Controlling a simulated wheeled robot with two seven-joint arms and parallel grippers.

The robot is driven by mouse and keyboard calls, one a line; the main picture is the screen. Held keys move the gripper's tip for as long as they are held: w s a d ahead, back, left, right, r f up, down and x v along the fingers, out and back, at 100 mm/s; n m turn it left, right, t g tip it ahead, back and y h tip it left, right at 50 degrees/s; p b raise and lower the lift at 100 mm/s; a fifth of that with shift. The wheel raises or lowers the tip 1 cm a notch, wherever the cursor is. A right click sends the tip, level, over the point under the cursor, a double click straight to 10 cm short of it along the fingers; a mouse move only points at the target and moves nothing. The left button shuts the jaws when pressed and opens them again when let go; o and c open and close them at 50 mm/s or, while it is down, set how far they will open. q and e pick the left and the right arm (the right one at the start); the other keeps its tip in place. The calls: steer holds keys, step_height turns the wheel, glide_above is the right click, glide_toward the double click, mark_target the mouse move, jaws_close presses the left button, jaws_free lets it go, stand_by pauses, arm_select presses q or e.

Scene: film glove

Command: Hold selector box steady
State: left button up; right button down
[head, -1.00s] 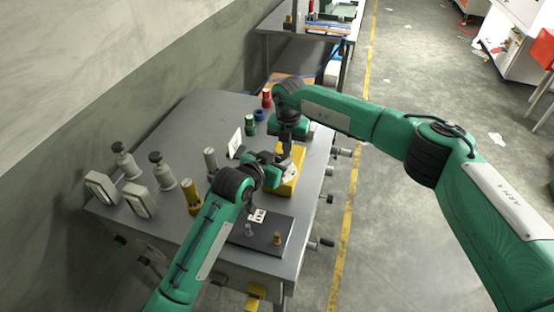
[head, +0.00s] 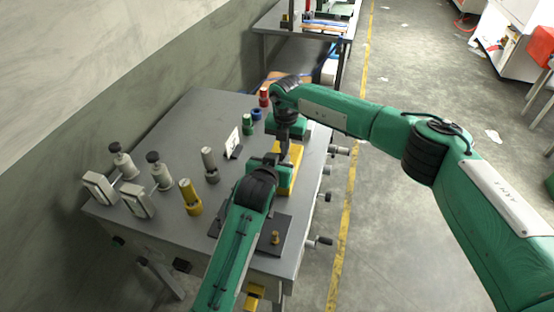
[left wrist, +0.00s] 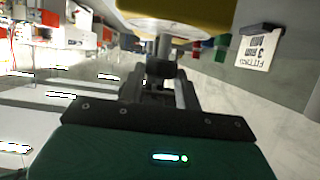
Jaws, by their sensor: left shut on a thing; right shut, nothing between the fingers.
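The yellow selector box (head: 289,168) stands on the grey bench, partly hidden by my arms. In the left wrist view its yellow body (left wrist: 200,22) fills the top, with a pale round face below it. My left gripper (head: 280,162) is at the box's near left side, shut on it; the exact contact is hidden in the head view. In the left wrist view its dark fingers (left wrist: 160,88) point up toward the box. My right gripper (head: 284,155) points down over the box, shut and empty.
A white card (head: 233,143), a yellow cylinder (head: 190,198), a grey cylinder (head: 210,165) and red, blue and green pieces (head: 249,126) stand on the grey bench (head: 195,125). A dark plate (head: 281,222) with a brass knob lies in front.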

arm_select(q)
steer(key=shift+d, duration=0.15)
arm_select(e)
steer(key=shift+f, duration=0.35)
arm_select(q)
steer(key=o, duration=1)
steer(key=shift+c, duration=0.2)
arm_select(e)
steer(key=shift+s+d, duration=0.1)
arm_select(q)
steer(key=v, duration=1.2)
steer(key=shift+s, duration=0.15)
arm_select(e)
steer(key=shift+w+r, duration=0.3)
steer(key=shift+r, duration=0.45)
step_height(320, 180, up, 3)
steer(key=shift+s+r, duration=0.1)
steer(key=shift+r, duration=0.35)
